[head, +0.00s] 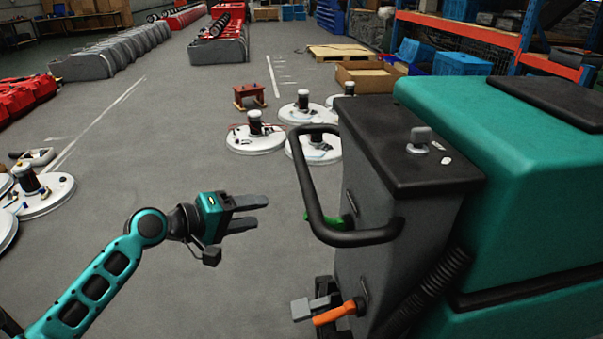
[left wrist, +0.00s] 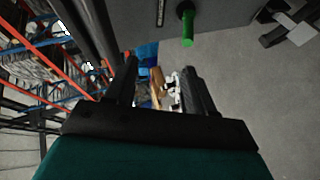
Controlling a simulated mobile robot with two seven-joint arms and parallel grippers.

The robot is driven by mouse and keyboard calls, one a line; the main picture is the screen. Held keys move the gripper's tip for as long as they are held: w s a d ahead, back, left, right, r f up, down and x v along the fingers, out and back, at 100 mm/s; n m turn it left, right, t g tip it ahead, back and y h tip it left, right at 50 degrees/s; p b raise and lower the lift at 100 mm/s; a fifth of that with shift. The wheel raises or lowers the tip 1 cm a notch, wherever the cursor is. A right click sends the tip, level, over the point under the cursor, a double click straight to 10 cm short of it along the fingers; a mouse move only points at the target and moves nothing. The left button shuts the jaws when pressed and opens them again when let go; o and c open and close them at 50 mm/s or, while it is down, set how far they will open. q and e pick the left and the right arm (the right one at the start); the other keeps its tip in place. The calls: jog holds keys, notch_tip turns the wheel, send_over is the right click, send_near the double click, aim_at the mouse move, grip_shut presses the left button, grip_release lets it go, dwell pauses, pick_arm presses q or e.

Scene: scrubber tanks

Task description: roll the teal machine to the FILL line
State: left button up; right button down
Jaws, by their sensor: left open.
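The teal machine (head: 480,130) fills the right side of the head view, with a dark grey rear housing (head: 385,240) and a black loop handle (head: 308,190) facing left. A green lever (head: 345,222) and an orange lever (head: 338,312) stick out of the housing; the green lever also shows in the left wrist view (left wrist: 187,28). My left gripper (head: 262,211) is open and empty, left of the handle and apart from it. In the left wrist view its two fingers (left wrist: 160,75) are spread. My right gripper is not in view. No FILL lettering is readable.
White floor lines run at left (head: 100,118) and at the back (head: 273,77). More discs (head: 40,195) lie at left. Open floor lies between. Shelving (head: 480,30) stands at back right.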

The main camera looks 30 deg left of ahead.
pick_arm(q)
jog(key=n+h, duration=0.1)
jog(key=h, duration=0.1)
send_near(302, 171)
jog(key=s+a+f, duration=0.1)
jog(key=a+f, duration=0.1)
jog(key=shift+t, duration=0.4)
jog(key=x, duration=1.2)
jog(key=shift+w+d+r, duration=0.15)
jog(key=shift+w+r, duration=0.15)
jog(key=shift+w, duration=0.05)
grip_shut()
